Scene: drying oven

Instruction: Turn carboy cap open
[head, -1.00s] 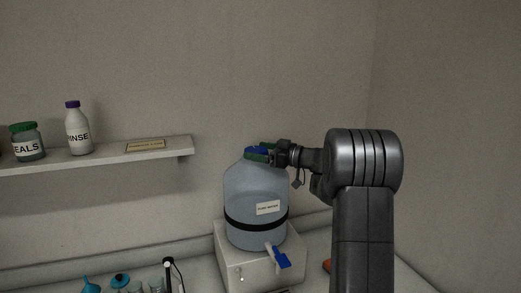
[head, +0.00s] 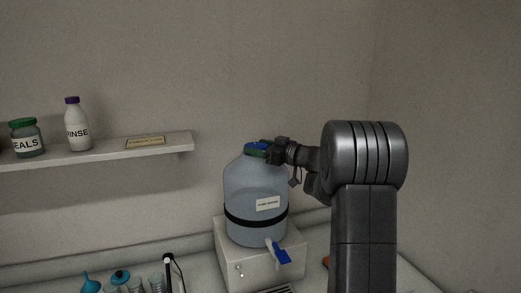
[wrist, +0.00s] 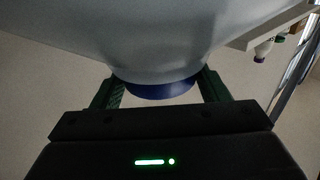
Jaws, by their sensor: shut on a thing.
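The carboy (head: 254,190) is a large translucent blue-grey bottle with a dark band and a label. It stands upright on a white block. Its blue cap (head: 257,145) is on top and partly hidden by my gripper's fingers. In the wrist view the blue cap (wrist: 160,91) sits between the two green fingers, below the carboy's shoulder (wrist: 160,55). My gripper (head: 262,149) reaches in from the right at cap height and is shut on the cap.
The white block (head: 262,268) under the carboy carries it near the wall. A blue-handled spigot (head: 281,256) juts out at the carboy's front. A wall shelf (head: 110,150) at left holds a rinse bottle (head: 77,126) and a seals jar (head: 26,138). Small bottles stand at the lower left.

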